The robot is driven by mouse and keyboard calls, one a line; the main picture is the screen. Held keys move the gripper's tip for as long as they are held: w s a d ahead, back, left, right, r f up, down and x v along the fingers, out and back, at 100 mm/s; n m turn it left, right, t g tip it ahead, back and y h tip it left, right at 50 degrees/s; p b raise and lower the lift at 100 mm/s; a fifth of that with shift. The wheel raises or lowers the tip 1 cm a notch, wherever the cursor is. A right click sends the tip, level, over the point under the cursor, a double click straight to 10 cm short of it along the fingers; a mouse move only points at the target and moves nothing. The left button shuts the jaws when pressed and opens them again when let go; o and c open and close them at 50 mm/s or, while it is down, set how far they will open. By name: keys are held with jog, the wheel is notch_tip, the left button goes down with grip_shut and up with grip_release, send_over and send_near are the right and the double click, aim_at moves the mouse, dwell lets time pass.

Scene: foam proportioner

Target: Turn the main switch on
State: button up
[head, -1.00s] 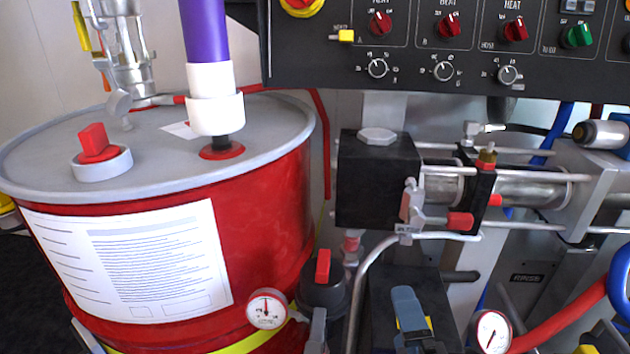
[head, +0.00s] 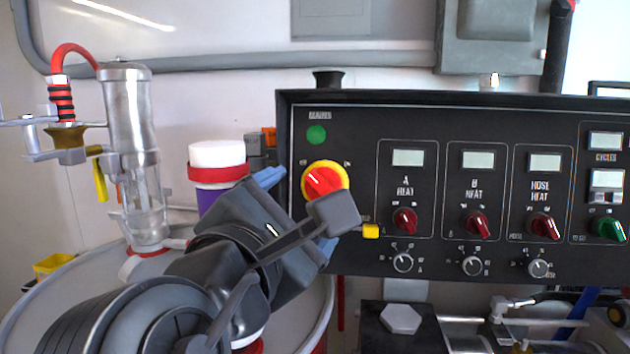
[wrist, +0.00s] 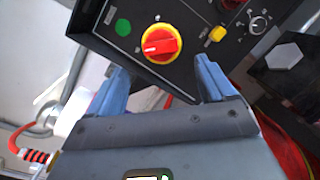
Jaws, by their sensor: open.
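The main switch (head: 325,181) is a red rotary knob on a yellow ring at the left end of the black control panel (head: 355,262). A green round spot (head: 316,134) sits above it. In the wrist view the switch (wrist: 161,43) lies ahead of the fingertips, a little above the gap between them. My gripper (wrist: 162,75) is open and empty, with blue fingers spread apart. In the head view my gripper (head: 299,207) is at the panel's left edge, just in front of and below the switch. The fingers look apart from the knob.
Red heat knobs (head: 405,221) and small dials (head: 403,262) line the panel to the right. A yellow piece (head: 371,231) sits close to the switch. A metal pump (head: 133,150) and a purple-and-white tube (head: 216,168) stand at left over the drum (head: 40,302).

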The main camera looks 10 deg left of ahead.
aim_at(321, 189)
jog(key=x, duration=0.7)
jog(key=shift+f, duration=0.1)
jog(key=c, duration=1.1)
